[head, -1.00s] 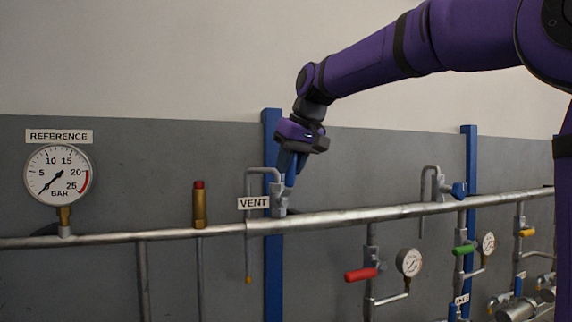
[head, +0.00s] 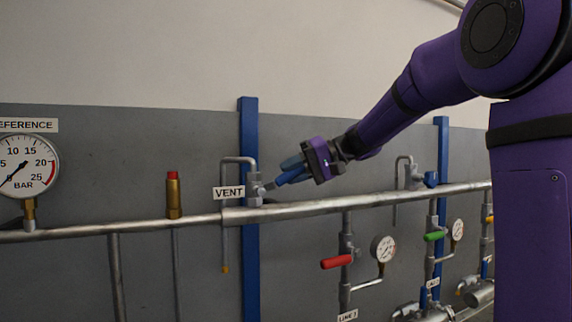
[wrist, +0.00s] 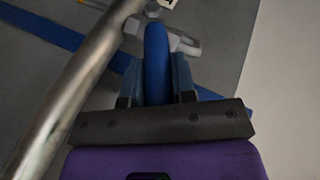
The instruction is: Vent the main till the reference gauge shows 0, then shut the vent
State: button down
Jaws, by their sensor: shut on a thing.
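The reference gauge (head: 27,167) is at the left edge of the head view, its left side cut off. Its needle points down-left, at or close to the low end of the scale; 0 is too small to read. The vent valve (head: 254,188) sits on the main pipe beside the VENT label (head: 229,193). Its blue lever (head: 280,180) points right and slightly up. My gripper (head: 292,170) is shut on this lever. In the wrist view the blue lever (wrist: 156,55) lies between the two fingers, which hide part of it.
The main pipe (head: 370,202) runs just below my gripper. A blue post (head: 249,130) stands behind the valve. A red-handled valve (head: 336,262) and a small gauge (head: 383,249) are below. A brass fitting with a red top (head: 173,195) stands left.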

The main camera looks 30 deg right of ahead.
jog(key=shift+d+f+m+t+y, duration=0.2)
jog(key=shift+f+m+t+y, duration=0.15)
jog(key=shift+f+y, duration=0.5)
jog(key=shift+d+f+m+t+y, duration=0.2)
jog(key=shift+f+m+t+y, duration=0.1)
jog(key=shift+f+y, duration=0.5)
jog(key=shift+d+f+m+t+y, duration=0.3)
jog(key=shift+f+y, duration=0.3)
jog(key=shift+y, duration=0.45)
jog(key=shift+a, duration=0.1)
jog(key=c, duration=0.9)
grip_release()
jog(key=shift+c, duration=0.2)
jog(key=v, duration=1.1)
jog(key=shift+a, duration=0.15)
